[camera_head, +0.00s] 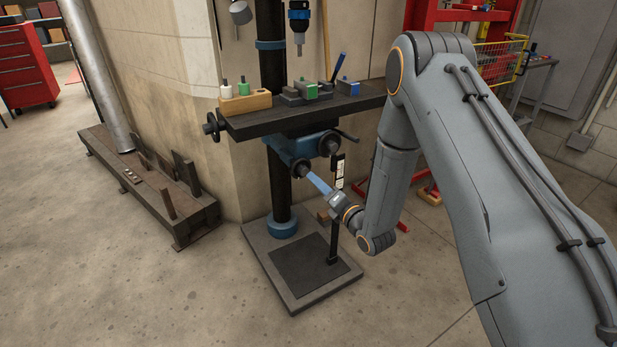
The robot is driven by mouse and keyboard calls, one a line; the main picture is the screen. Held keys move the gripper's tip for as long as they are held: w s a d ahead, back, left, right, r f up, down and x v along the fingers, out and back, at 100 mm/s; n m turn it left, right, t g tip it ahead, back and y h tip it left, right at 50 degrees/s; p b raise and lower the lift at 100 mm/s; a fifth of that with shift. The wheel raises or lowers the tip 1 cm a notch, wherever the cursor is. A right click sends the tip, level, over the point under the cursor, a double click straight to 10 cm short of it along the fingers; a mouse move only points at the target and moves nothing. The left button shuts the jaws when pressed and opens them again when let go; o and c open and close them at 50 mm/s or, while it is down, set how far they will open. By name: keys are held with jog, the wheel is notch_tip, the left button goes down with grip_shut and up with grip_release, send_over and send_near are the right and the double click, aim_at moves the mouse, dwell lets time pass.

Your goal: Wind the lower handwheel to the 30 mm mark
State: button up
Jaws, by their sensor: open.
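A drill press with a black column (273,110) and blue table bracket (290,150) stands in the middle. A dark round knob or wheel (302,168) sits low on the bracket, and another (329,146) sits slightly higher to its right; I cannot tell which is the lower handwheel. My gripper (312,178) has pale blue fingers pointing up and left, their tips close to the lower round part. Contact cannot be made out. A dark upright strip with white markings (339,170) stands just right of the gripper; its marks are too small to read.
A black handwheel (213,126) is at the table's left end. The dark table (245,125) carries a wooden block (245,103), a vise (305,95) and small parts. The base plate (270,270) is below. A bench with steel parts (140,195) stands left; the front floor is clear.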

aim_at(306, 172)
jog(key=x, duration=0.6)
jog(key=shift+w+a, duration=0.25)
jog(key=shift+w, duration=0.05)
jog(key=shift+c, duration=0.4)
jog(key=c, duration=1)
jog(key=shift+o, duration=0.2)
jog(key=shift+m, duration=0.3)
